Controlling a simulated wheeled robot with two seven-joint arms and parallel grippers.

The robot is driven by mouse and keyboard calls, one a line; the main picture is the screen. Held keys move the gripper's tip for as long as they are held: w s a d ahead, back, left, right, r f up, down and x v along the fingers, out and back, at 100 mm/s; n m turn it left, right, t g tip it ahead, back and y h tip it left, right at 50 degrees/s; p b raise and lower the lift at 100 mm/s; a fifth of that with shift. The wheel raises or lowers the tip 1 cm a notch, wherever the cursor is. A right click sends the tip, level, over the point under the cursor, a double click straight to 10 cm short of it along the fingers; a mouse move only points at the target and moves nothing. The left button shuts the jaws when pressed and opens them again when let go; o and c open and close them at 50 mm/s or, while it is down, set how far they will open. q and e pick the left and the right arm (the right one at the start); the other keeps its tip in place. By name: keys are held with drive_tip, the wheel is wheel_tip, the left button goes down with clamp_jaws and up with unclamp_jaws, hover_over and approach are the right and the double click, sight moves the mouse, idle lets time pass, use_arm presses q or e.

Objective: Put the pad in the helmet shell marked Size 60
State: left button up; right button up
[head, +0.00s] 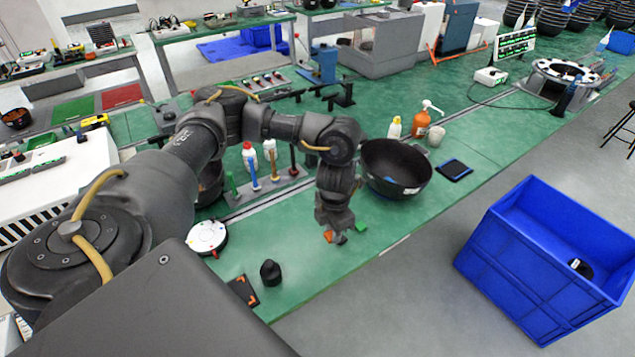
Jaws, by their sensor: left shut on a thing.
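A black bowl-like helmet shell (392,180) stands open side up on the green bench, with a small white label on its front. The label is too small to read. My left gripper (337,236) points down over the bench, in front and to the left of this shell and apart from it. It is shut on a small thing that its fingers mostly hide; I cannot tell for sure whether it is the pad. Orange and green bits show by the fingertips. A second dark shell (210,188) is partly hidden behind my left arm. My right gripper is not in view.
Behind the shell stand an orange pump bottle (421,124) and a white cup (436,136). A dark blue-edged tray (455,169) lies to its right. A blue crate (520,275) stands on the floor at right. A black knob-like thing (270,272) stands near the front edge.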

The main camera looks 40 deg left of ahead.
use_arm(q)
drive_tip(key=w+d+r+b, duration=0.2)
drive_tip(key=w+d+r, duration=0.15)
drive_tip(key=d, duration=0.45)
drive_tip(key=s+r+m, duration=0.2)
drive_tip(key=r+m, duration=0.1)
drive_tip(key=m, duration=0.7)
drive_tip(key=s+r+m, duration=0.2)
drive_tip(key=r+m, duration=0.1)
drive_tip(key=m, duration=0.8)
drive_tip(key=shift+s+a+r, duration=0.25)
drive_tip(key=shift+a+r, duration=0.1)
drive_tip(key=shift+r, duration=0.05)
drive_tip(key=shift+s, duration=0.1)
